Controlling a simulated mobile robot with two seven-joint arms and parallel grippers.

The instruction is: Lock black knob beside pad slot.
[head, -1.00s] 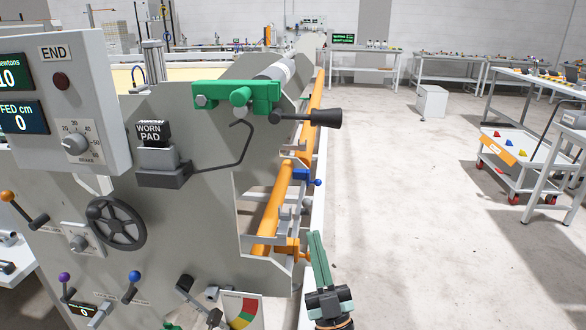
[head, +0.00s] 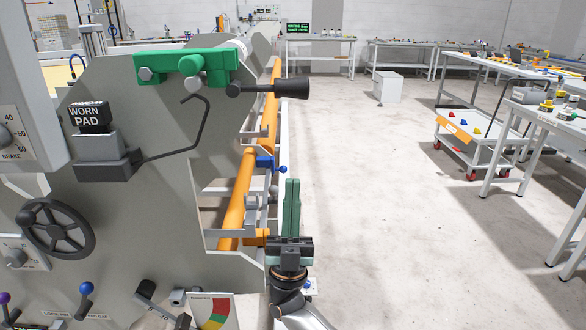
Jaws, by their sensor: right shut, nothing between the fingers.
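The pad slot is a grey bracket (head: 102,163) on the grey side plate, with a black block labelled WORN PAD (head: 90,115) in its top. To its right, a black tapered knob (head: 291,88) sticks out to the right on a short dark rod, just below the green clamp (head: 185,64). A bent black rod (head: 190,140) runs from the bracket up toward the clamp. My right gripper (head: 292,185) points up with its green fingers together and empty, below the black knob and apart from it. My left gripper is out of view.
A black handwheel (head: 57,227) and a blue-knobbed lever (head: 86,288) are on the plate at lower left. An orange bar (head: 237,200) and a small blue clamp (head: 267,163) lie left of my gripper. A trolley (head: 463,140) stands at right; the floor between is clear.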

